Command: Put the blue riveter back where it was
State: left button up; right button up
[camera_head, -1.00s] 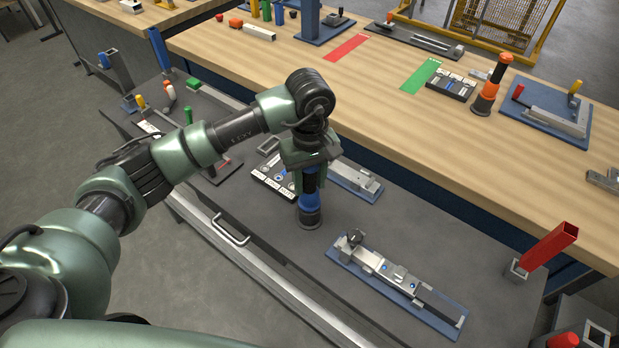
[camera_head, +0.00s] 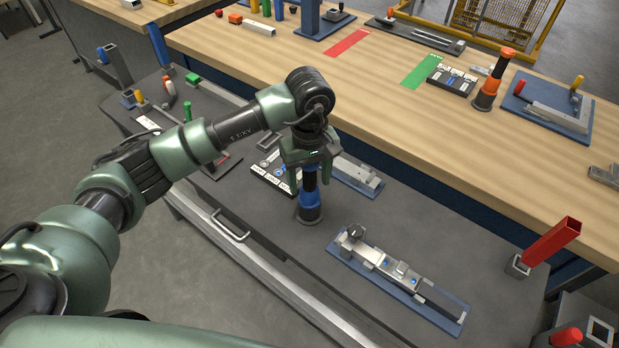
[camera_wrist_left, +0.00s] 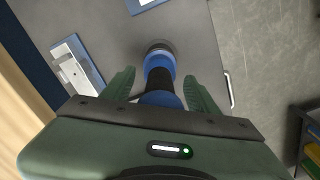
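The blue riveter (camera_head: 309,198) stands upright on the dark grey cart top (camera_head: 262,222), its dark round base down on the surface. My left gripper (camera_head: 309,178) is above it, with its green fingers pointing down on either side of the riveter's upper part. In the left wrist view the riveter (camera_wrist_left: 160,72) shows between the two spread fingers (camera_wrist_left: 161,92), with a gap on both sides. The gripper is open and its top hides the riveter's upper end in the head view. My right gripper is not in view.
A blue fixture plate with a metal clamp (camera_head: 395,275) lies in front right of the riveter. A black labelled tray (camera_head: 268,176) and another blue plate (camera_head: 358,178) are close behind. An orange riveter (camera_head: 492,82) stands on the wooden bench. A red square tube (camera_head: 552,242) stands at right.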

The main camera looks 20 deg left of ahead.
aim_at(309, 168)
pick_arm(q)
jog(key=shift+r, duration=0.2)
jog(key=shift+r+p, duration=0.4)
jog(key=shift+p, duration=0.4)
notch_tip(309, 168, up, 2)
jog(key=shift+w+r+b, duration=0.1)
jog(key=shift+r+b, duration=0.1)
jog(key=shift+b, duration=0.85)
notch_tip(309, 168, up, 8)
jog(key=shift+r+b, duration=0.1)
jog(key=shift+b, duration=1.05)
jog(key=shift+r, duration=0.55)
